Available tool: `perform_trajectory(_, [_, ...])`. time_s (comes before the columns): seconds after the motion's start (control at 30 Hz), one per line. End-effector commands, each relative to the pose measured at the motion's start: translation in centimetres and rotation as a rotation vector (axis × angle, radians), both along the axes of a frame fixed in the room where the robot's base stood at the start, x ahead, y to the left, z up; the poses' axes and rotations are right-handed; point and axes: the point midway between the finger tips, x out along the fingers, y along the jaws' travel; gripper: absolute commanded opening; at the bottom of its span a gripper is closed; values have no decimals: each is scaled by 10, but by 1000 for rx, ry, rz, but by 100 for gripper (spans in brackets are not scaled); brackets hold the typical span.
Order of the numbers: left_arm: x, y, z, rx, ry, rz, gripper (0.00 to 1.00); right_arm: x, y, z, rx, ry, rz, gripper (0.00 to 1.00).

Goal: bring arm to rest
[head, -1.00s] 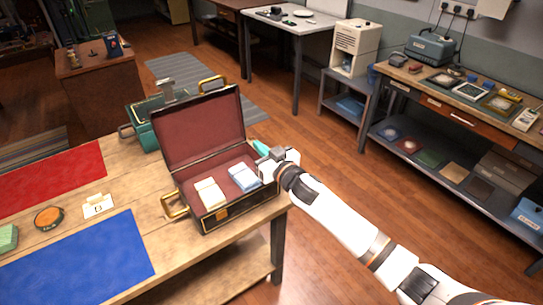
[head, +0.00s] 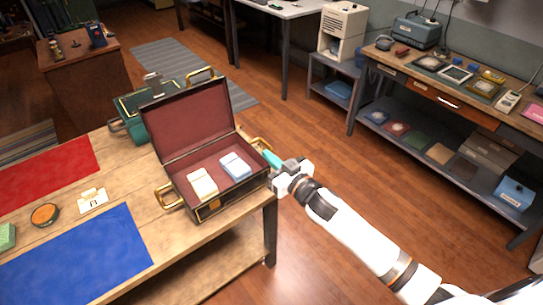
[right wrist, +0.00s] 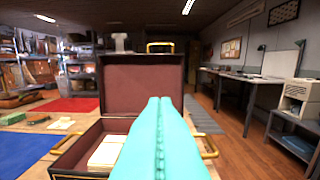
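My right gripper (head: 270,157) is at the right side of the open case, close to its right handle; its teal fingers also show in the right wrist view (right wrist: 160,125), pressed together with nothing between them. The open dark case (head: 212,206) has a red lining and stands on the wooden table, lid up. Inside lie a cream bundle (head: 202,183) and a light blue bundle (head: 235,166), side by side. My left gripper is not in view.
The wooden table (head: 120,190) also bears a blue mat (head: 80,255), a red mat (head: 45,175), a round orange-topped tin (head: 45,214), a small card (head: 92,201) and a green case (head: 125,107). A workbench (head: 400,65) stands at the right, with open floor (head: 340,185) between.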

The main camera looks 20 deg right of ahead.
Motion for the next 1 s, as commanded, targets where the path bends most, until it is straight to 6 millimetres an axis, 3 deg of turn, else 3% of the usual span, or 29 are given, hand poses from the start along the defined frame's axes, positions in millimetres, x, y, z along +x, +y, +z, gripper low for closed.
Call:
perform_trajectory(0.47, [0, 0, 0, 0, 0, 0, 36, -2, -1, -1, -1, 1, -1, 0])
perform_trajectory(0.57, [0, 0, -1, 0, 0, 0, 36, -2, -3, -11, -7, 18, -9, 0])
perform_trajectory(0.67, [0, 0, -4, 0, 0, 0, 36, -3, -12, -48, -26, 78, -41, 0])
perform_trajectory(0.87, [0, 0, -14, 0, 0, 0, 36, -33, -43, -184, -111, 314, -137, 0])
perform_trajectory(1.0, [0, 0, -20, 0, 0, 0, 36, -79, -61, -280, -177, 498, -183, 0])
